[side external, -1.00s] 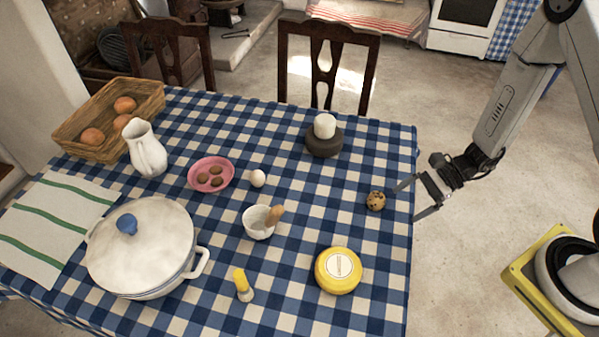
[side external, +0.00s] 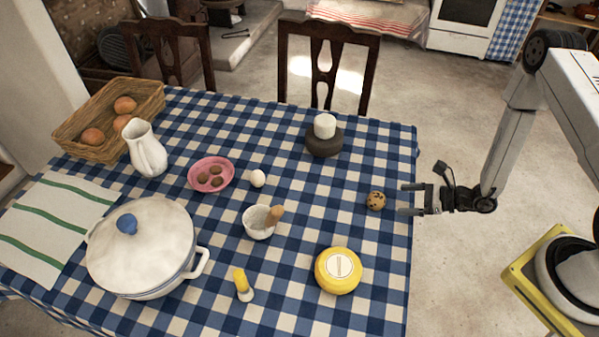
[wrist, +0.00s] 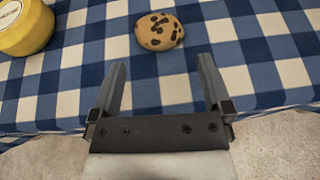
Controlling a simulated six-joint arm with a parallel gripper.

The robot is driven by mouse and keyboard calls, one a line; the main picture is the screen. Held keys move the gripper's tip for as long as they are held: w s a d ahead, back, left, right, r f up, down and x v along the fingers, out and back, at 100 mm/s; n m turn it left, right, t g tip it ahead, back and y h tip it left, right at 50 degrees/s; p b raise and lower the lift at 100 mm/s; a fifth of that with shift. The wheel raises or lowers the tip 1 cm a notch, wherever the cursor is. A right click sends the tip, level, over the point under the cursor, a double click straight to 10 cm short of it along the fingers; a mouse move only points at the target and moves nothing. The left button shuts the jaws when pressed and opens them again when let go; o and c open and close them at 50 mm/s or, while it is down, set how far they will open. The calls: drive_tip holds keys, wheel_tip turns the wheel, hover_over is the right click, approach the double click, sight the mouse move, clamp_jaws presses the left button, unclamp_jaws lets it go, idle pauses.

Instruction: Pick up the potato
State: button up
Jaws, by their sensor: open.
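A tan, rounded thing with dark brown spots, which looks like the potato (side external: 376,201), lies on the checked tablecloth near the table's right edge. It also shows in the wrist view (wrist: 159,32), beyond the fingertips and roughly centred between them. My gripper (side external: 409,200) is open and empty at the right edge of the table, its fingers pointing left toward the potato with a small gap. In the wrist view my gripper (wrist: 162,66) has its two fingers wide apart, with only cloth between them.
A yellow round tin or cheese (side external: 338,270) stands nearest the potato, also in the wrist view (wrist: 25,27). A white mortar (side external: 257,224), an egg (side external: 257,178) and a dark stand with a white candle (side external: 325,126) are farther left. The cloth around the potato is clear.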

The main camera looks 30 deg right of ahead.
sight(382, 198)
drive_tip(key=shift+x, duration=1)
drive_tip(key=shift+a, duration=0.1)
drive_tip(key=shift+x, duration=2.55)
drive_tip(key=shift+r, duration=0.15)
drive_tip(key=c, duration=1)
drive_tip(key=shift+r, duration=0.2)
drive_tip(key=shift+r, duration=4.8)
